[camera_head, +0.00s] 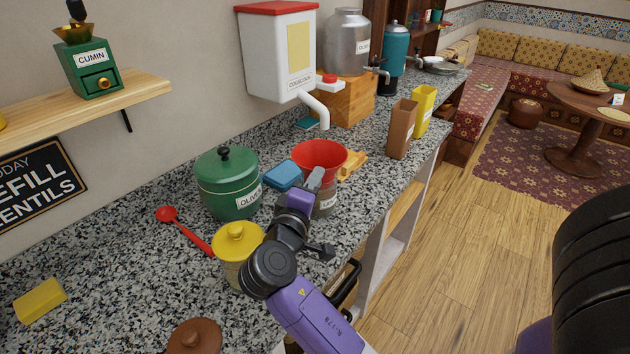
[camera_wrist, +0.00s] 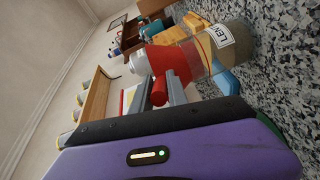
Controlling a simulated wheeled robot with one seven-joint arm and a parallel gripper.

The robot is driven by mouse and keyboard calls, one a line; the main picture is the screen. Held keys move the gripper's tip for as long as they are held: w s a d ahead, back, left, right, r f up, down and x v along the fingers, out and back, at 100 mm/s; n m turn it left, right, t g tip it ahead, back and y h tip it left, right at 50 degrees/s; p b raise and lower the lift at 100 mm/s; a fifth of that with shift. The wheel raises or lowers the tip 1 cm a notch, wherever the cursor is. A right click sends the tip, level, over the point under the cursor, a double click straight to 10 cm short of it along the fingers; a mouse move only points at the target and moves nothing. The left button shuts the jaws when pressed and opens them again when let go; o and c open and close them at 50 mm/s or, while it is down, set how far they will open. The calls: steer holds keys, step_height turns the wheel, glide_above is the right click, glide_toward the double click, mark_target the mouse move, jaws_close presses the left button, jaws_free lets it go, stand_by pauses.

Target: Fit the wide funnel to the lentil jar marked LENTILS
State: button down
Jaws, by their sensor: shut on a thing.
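The wide red funnel (camera_head: 322,154) is upright over the mouth of a clear glass jar (camera_head: 327,202) on the counter. In the wrist view the funnel (camera_wrist: 172,62) meets the mouth of the jar (camera_wrist: 232,42), whose label begins "LEN"; the rest is cut short. I cannot tell whether the funnel rests fully on the rim. My gripper (camera_head: 316,181) is shut on the funnel's red handle (camera_wrist: 159,92), at the near side of the cone. My gripper and wrist hide part of the jar in the head view.
Brown (camera_head: 402,130) and yellow (camera_head: 423,110) containers stand to the right.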

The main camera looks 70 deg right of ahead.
steer(key=shift+f+b, duration=0.45)
steer(key=shift+f, duration=0.25)
steer(key=c, duration=1.2)
jaws_free()
steer(key=a+b, duration=0.1)
steer(key=a, duration=0.6)
steer(key=shift+s+a+r, duration=0.15)
steer(key=shift+s+a, duration=0.25)
steer(key=shift+s, duration=0.05)
